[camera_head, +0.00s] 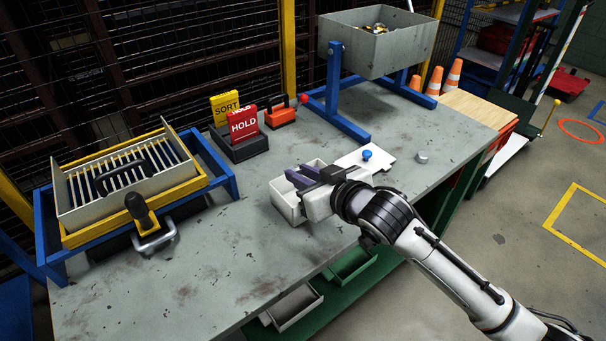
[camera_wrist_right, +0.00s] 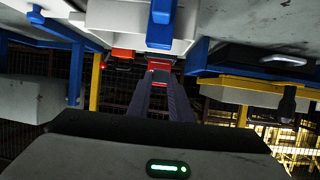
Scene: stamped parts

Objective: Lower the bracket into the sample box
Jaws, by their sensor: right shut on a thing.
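The sample box (camera_head: 288,207), a small open light-grey box, stands on the workbench near the middle of the head view. My right gripper (camera_head: 299,176) is over the box, with its dark fingers pointing to the back left and partly hiding the opening. In the wrist view the fingers (camera_wrist_right: 160,88) converge on a small grey piece, likely the bracket (camera_wrist_right: 159,76). The jaws are shut on it. The bracket is hard to make out in the head view, so its height relative to the box rim cannot be told. My left gripper is not in view.
A white plate with a blue knob (camera_head: 366,155) lies right of the box, with a small metal cylinder (camera_head: 422,158) beyond. Red HOLD sign (camera_head: 244,126) and orange case (camera_head: 281,112) stand behind. A slatted tray (camera_head: 75,213) is left. The bench's front left is clear.

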